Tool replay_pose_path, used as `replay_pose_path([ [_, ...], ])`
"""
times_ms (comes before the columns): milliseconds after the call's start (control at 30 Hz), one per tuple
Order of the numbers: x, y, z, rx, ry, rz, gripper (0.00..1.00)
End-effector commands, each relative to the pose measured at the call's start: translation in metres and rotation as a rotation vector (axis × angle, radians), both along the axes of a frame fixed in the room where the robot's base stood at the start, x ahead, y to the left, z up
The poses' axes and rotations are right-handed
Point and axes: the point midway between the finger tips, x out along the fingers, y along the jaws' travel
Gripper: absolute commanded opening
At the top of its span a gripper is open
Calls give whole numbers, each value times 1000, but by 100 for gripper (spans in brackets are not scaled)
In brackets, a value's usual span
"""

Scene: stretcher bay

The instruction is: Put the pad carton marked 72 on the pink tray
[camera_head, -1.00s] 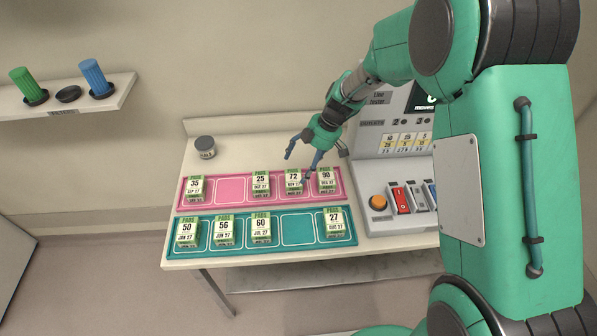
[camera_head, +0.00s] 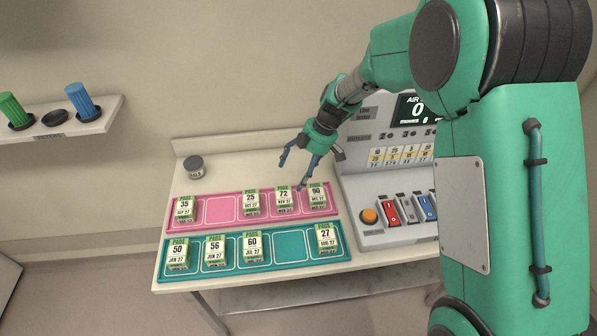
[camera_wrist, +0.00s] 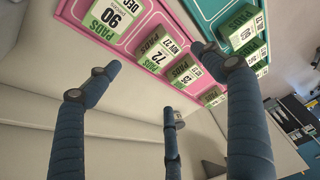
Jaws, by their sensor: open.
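The pad carton marked 72 (camera_head: 284,201) stands upright in a slot of the pink tray (camera_head: 223,208), between the cartons marked 25 (camera_head: 251,204) and 90 (camera_head: 315,198). It also shows in the wrist view (camera_wrist: 157,53). My gripper (camera_head: 300,172) is open and empty, just above and behind the cartons 72 and 90, apart from them. In the wrist view my gripper's fingers (camera_wrist: 165,100) are spread, with nothing between them.
The pink tray also holds carton 35 (camera_head: 184,209); one slot is bare. The teal tray (camera_head: 292,246) in front holds 50, 56, 60 and 27, with one bare slot. A machine with switches (camera_head: 400,212) stands at right. A dark-lidded jar (camera_head: 194,167) stands behind.

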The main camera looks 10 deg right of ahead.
Motion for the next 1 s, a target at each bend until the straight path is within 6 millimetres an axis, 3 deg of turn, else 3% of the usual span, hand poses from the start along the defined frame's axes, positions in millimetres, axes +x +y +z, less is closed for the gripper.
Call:
replay_pose_path([
  [267,0,0,1,0,-1,-1,82],
  [467,-7,-3,17,-10,1,-42,82],
  [667,-30,-13,61,-36,8,-170,82],
  [1000,-106,-39,152,-79,11,-524,82],
])
